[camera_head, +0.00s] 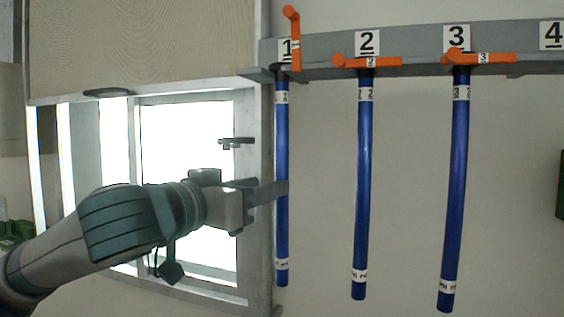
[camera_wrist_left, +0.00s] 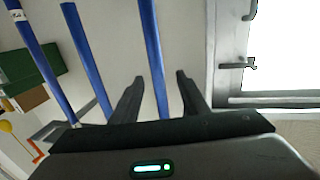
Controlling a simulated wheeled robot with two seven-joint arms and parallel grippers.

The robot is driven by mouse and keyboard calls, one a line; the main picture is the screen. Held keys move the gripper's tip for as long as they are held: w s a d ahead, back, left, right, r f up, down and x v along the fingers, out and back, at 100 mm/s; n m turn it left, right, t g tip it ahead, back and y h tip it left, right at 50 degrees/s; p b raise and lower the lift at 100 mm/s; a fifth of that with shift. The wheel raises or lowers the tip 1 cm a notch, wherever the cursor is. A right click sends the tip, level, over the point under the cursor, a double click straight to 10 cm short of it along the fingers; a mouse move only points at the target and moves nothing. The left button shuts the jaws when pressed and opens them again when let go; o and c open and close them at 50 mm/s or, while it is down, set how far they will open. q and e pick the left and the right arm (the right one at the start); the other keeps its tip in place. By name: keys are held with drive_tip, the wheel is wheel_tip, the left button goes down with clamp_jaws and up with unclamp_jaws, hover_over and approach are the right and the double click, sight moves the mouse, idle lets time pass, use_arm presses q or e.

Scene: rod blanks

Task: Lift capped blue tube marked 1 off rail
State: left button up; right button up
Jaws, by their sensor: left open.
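The blue tube marked 1 (camera_head: 282,140) hangs upright below the grey rail (camera_head: 410,45), under the number 1 plate, with white labels near both ends. Its orange lever (camera_head: 292,38) stands upright. In the left wrist view the open fingers (camera_wrist_left: 160,80) stand on either side of tube 1 (camera_wrist_left: 152,45), with gaps visible. No grip on it shows. My right gripper is not in view.
Blue tubes 2 (camera_head: 364,180) and 3 (camera_head: 456,180) hang to the right; their orange levers (camera_head: 367,62) (camera_head: 482,58) lie across. A window frame (camera_head: 262,130) and a blind (camera_head: 140,45) are close on the left. Bare wall lies between the tubes.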

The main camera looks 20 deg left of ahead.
sight(278, 179)
use_arm(q)
drive_tip(key=shift+w+d, duration=0.1)
drive_tip(key=shift+w, duration=0.35)
drive_tip(key=p+x, duration=0.2)
drive_tip(key=x, duration=0.1)
drive_tip(key=r+p+x, duration=0.1)
drive_tip(key=shift+w+d, duration=0.2)
drive_tip(key=shift+d, duration=0.15)
drive_tip(key=shift+w+f+p, duration=0.2)
drive_tip(key=shift+w+p, duration=0.1)
drive_tip(key=shift+w, duration=0.05)
clamp_jaws()
